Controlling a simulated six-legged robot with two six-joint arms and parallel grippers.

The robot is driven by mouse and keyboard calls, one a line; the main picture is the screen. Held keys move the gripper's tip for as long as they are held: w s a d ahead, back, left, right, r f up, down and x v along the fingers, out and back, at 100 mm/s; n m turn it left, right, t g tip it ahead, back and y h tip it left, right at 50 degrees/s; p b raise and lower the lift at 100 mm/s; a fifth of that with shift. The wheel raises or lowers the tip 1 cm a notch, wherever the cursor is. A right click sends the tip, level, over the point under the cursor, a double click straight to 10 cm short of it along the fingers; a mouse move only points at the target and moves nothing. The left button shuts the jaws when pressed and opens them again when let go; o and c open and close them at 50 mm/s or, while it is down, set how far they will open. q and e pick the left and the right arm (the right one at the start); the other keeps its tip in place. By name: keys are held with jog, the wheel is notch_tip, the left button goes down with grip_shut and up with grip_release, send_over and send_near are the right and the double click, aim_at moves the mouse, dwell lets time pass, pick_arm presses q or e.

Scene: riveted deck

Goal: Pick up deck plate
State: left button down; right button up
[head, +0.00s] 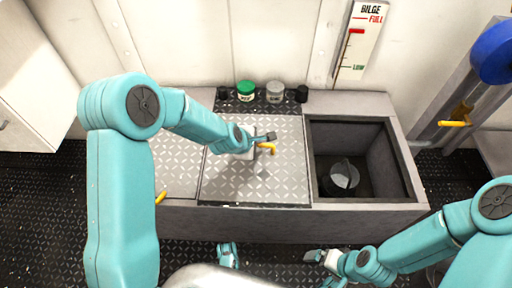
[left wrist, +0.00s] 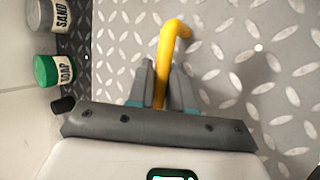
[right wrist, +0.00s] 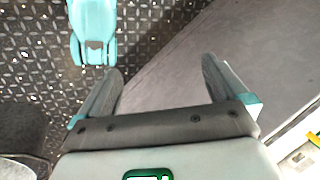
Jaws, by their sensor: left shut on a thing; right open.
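The deck plate (head: 235,178) is a grey diamond-tread panel on the low grey bench, left of an open square well. It fills much of the left wrist view (left wrist: 285,70). A yellow bent handle (head: 272,149) rises from it, and it shows upright between the fingers in the left wrist view (left wrist: 168,50). My left gripper (head: 264,143) is shut on the yellow handle. The fingers hide part of the handle's lower end. My right gripper (head: 318,256) is open and empty, low in front of the bench; its spread fingers show in the right wrist view (right wrist: 160,85).
The open well (head: 360,135) holds a dark round pump-like object (head: 341,177). A green-lidded jar (head: 245,91) and a grey jar (head: 275,92) stand at the back, between black knobs. A bilge gauge (head: 357,40) is on the wall. A blue wheel (head: 494,52) stands at right.

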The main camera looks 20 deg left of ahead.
pick_arm(q)
notch_tip(320, 180, up, 11)
jog(key=p, duration=0.7)
jog(key=shift+w+f, duration=0.1)
jog(key=shift+f, duration=0.1)
notch_tip(320, 180, up, 10)
jog(key=p, duration=0.8)
jog(key=shift+f, duration=0.25)
